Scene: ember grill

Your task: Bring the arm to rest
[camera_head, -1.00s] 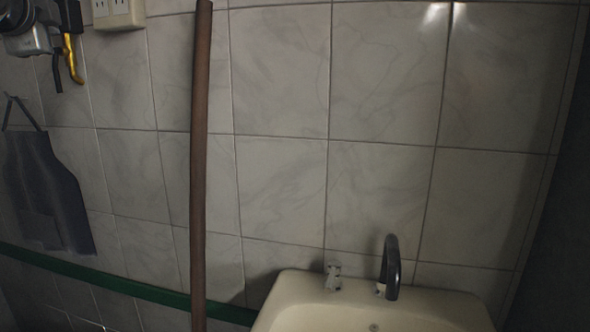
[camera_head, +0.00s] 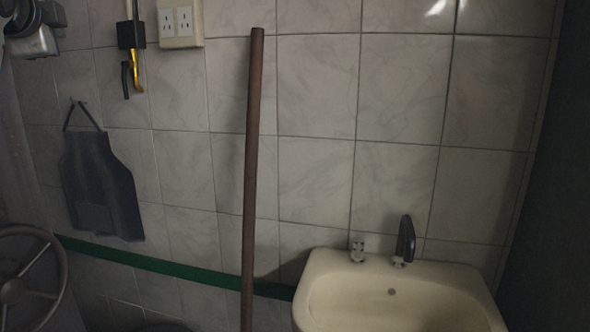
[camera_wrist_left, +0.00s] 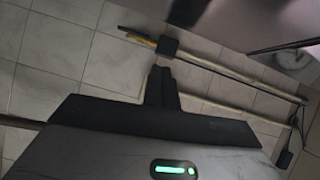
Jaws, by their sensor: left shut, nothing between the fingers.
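My left gripper (camera_wrist_left: 161,75) shows in the left wrist view, its two dark fingers together with nothing between them. Tiled wall lies beyond the fingertips, and a long pale pole with a dark block (camera_wrist_left: 168,46) and a yellow end runs across to the right. I cannot make out the left gripper in the head view. My right gripper is in neither view.
In the head view a brown upright pole (camera_head: 252,170) stands before the tiled wall. A cream sink (camera_head: 325,270) with a dark tap (camera_head: 406,238) is at the lower right. An apron (camera_head: 100,185), a socket (camera_head: 180,24) and a handwheel (camera_head: 28,275) are at the left.

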